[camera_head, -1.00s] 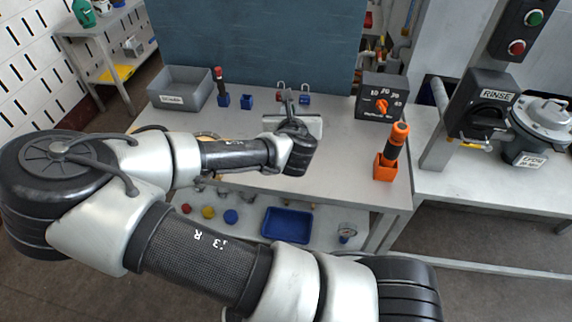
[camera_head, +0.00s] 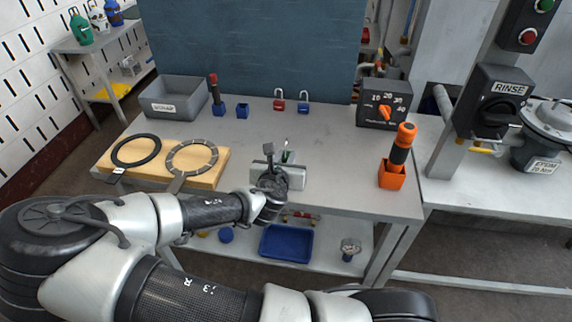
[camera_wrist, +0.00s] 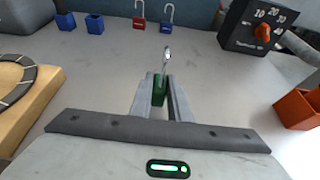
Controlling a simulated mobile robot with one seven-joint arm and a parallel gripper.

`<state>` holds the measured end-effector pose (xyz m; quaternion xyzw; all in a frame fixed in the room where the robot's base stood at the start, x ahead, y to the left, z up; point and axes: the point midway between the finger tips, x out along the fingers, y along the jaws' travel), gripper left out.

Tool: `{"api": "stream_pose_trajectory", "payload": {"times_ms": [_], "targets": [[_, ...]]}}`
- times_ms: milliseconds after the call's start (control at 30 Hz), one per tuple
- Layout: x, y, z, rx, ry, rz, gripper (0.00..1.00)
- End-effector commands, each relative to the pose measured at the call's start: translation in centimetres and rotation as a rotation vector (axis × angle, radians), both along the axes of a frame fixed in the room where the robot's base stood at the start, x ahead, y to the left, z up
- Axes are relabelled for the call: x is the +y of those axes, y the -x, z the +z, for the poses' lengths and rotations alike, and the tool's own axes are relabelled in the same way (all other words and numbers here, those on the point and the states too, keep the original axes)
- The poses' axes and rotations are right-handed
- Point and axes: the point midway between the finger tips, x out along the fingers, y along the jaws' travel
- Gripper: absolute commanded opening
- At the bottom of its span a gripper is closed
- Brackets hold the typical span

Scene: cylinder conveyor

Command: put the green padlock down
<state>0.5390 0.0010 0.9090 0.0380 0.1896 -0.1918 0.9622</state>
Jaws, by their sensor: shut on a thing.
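The green padlock (camera_wrist: 159,90) sits between the two fingers of my gripper (camera_wrist: 161,88) in the wrist view, its metal shackle pointing away and up. My gripper is shut on it. In the head view the padlock (camera_head: 287,156) is a small green spot with its shackle, just beyond my gripper (camera_head: 284,163), over the front middle of the grey bench (camera_head: 330,155). I cannot tell whether the padlock touches the bench top.
A red padlock (camera_head: 279,105) and a blue padlock (camera_head: 303,108) stand at the back. A wooden board (camera_head: 218,172) with two rings lies left. A torque tester (camera_head: 384,104) and an orange holder (camera_head: 392,177) stand right. The bench between is clear.

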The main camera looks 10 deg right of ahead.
Motion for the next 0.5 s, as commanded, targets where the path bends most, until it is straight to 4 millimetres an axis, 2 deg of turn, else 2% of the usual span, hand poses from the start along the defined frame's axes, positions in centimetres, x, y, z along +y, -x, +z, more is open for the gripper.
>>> {"api": "stream_pose_trajectory", "payload": {"times_ms": [33,133,500], "targets": [[0.0,0.0,-1.1,0.002,0.001,0.001,0.0],[0.0,0.0,-2.2,0.0,0.0,0.0,0.0],[0.0,0.0,-2.7,-0.001,0.001,0.001,0.0]]}}
